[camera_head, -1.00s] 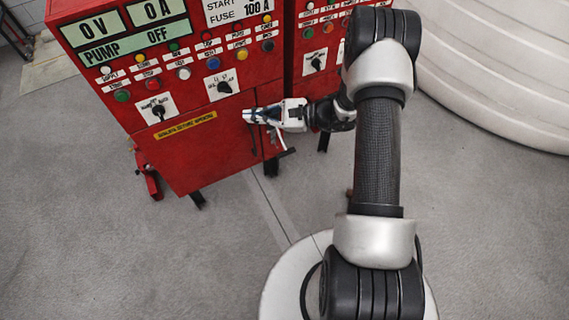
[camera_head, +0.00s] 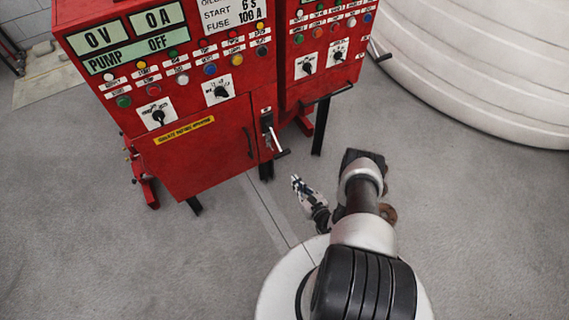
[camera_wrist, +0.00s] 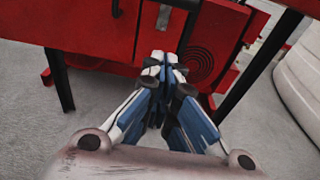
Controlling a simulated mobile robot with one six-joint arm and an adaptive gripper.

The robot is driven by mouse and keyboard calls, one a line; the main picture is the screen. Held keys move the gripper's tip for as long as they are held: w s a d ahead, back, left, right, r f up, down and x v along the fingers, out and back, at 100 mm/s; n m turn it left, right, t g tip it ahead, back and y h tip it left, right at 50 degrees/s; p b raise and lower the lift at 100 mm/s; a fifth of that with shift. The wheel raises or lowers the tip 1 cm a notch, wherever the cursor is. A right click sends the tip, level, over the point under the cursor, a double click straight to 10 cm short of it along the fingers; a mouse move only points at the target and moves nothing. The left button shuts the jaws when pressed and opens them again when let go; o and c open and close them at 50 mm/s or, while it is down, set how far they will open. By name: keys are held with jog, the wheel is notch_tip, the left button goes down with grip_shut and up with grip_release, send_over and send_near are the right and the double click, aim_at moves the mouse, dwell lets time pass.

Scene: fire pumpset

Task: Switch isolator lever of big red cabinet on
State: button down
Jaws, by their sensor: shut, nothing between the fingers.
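The big red cabinet (camera_head: 205,172) stands at the left in the head view, and its front fills the upper part of the wrist view (camera_wrist: 90,30). Its isolator lever (camera_head: 274,138) is on the right edge of the front, a pale arm pointing down from a dark plate, with a short handle sticking out at its lower end. My gripper (camera_head: 295,181) is in front of and below the lever, apart from it, and points toward the cabinet. In the wrist view its blue and white fingers (camera_wrist: 161,63) are together, with nothing between them.
A smaller red cabinet (camera_head: 322,72) stands to the right, with a dark bar handle (camera_head: 333,95) along its lower front. A large white ribbed tank (camera_head: 480,70) is at the far right. Grey floor (camera_head: 120,260) is clear in front of the cabinets.

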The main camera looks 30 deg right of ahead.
jog(key=shift+f, duration=0.1)
jog(key=w+r, duration=0.2)
jog(key=w, duration=0.7)
jog(key=shift+a+r+b, duration=0.15)
jog(key=shift+r+b, duration=0.1)
jog(key=shift+b, duration=0.1)
dwell(0.4)
